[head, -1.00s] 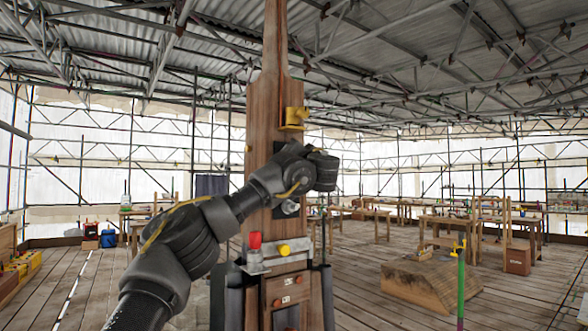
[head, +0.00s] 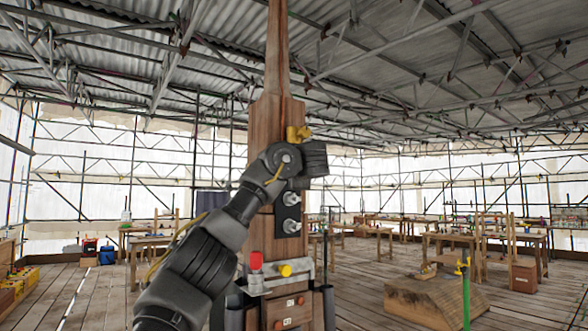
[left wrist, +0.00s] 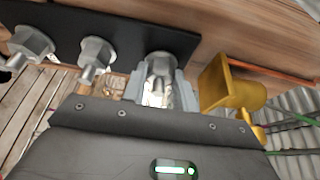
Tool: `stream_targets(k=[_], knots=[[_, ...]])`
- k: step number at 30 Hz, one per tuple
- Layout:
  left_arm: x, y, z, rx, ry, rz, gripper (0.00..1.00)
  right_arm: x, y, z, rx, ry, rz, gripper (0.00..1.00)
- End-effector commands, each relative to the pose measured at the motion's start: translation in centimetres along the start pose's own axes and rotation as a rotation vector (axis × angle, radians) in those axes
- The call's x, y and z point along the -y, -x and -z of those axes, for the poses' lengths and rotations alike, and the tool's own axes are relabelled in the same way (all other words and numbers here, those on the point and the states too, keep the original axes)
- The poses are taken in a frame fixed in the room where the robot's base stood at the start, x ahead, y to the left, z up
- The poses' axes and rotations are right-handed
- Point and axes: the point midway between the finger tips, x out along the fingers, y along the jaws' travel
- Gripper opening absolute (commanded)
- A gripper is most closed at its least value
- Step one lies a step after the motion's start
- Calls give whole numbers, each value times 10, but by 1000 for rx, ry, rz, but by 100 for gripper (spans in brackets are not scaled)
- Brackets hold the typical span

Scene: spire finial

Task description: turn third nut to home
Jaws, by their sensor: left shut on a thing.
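The black plate (head: 280,213) is on the wooden spire post (head: 266,120). Two nuts, the upper (head: 291,198) and the lower (head: 291,226), show below my left gripper (head: 316,158), whose fingers are hidden in the head view. In the left wrist view, three grey nuts stand in a row on the plate (left wrist: 130,37): one at the far left (left wrist: 32,42), one in the middle (left wrist: 95,54) and a third (left wrist: 160,66) nearest the yellow bracket. My left gripper (left wrist: 162,92) is shut on this third nut, fingers on both sides. My right gripper is not in view.
The yellow bracket (left wrist: 222,85) is close beside my left fingers; it shows in the head view (head: 298,133) above the gripper. Lower on the post is a metal ledge (head: 275,278) with red (head: 256,261) and yellow (head: 285,270) knobs. A wooden block (head: 425,300) lies right.

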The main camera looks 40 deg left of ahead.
Motion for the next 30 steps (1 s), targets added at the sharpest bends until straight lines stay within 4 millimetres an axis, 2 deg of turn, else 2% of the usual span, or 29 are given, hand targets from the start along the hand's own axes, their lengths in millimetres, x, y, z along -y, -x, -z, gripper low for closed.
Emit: stream_targets(k=[1, 30], knots=[[2, -1, 1, 0, -44, -21, 6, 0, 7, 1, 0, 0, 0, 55], [9, -2, 3, 0, -868, -361, 6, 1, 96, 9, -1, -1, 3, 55]])
